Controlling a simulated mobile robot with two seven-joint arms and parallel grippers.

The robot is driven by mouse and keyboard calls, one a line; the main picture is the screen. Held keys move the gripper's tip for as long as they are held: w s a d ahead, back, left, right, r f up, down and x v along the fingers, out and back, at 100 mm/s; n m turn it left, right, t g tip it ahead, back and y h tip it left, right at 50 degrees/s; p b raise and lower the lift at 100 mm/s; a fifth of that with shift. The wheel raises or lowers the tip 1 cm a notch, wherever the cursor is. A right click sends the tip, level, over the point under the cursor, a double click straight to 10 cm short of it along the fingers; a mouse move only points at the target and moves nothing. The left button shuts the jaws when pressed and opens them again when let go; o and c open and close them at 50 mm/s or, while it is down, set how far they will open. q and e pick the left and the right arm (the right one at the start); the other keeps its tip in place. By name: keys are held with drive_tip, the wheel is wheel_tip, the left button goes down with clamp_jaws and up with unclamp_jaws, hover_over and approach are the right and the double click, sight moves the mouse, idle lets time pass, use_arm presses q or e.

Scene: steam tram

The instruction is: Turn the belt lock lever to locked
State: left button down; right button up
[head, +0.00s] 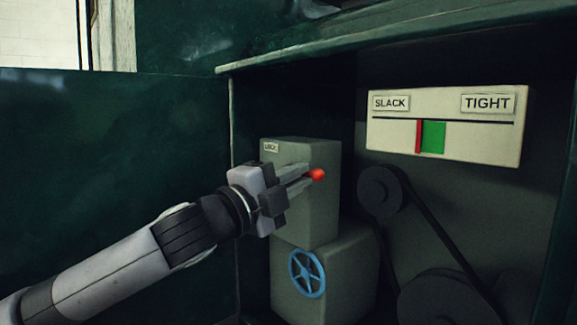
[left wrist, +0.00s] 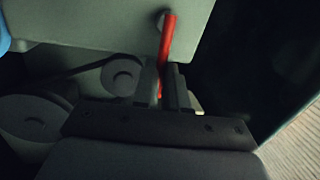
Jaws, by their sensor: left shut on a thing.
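The belt lock lever (head: 318,175) is red, with its round tip showing just past my left gripper's fingers in the head view. It sits on a grey box (head: 291,150) with a small label at its upper left, too small to read surely. In the left wrist view the lever (left wrist: 168,38) is a red rod running from the grey box down between the fingers. My left gripper (head: 302,180) is shut on the lever; its fingers also show in the left wrist view (left wrist: 162,85). Part of the lever is hidden by the fingers. My right gripper is not in view.
A gauge board (head: 445,150) marked SLACK and TIGHT has a red pointer at the left edge of a green band. A blue handwheel (head: 307,273) sits below the lever. A dark belt (head: 437,235) runs over pulleys at right. Green cabinet walls (head: 120,150) enclose the left side.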

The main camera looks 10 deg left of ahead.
use_arm(q)
drive_tip(key=shift+f+m, duration=0.15)
drive_tip(key=shift+m, duration=0.35)
drive_tip(key=c, duration=1.2)
unclamp_jaws()
drive_tip(key=shift+f, duration=0.1)
drive_tip(key=shift+o, duration=0.2)
drive_tip(key=shift+a, duration=0.1)
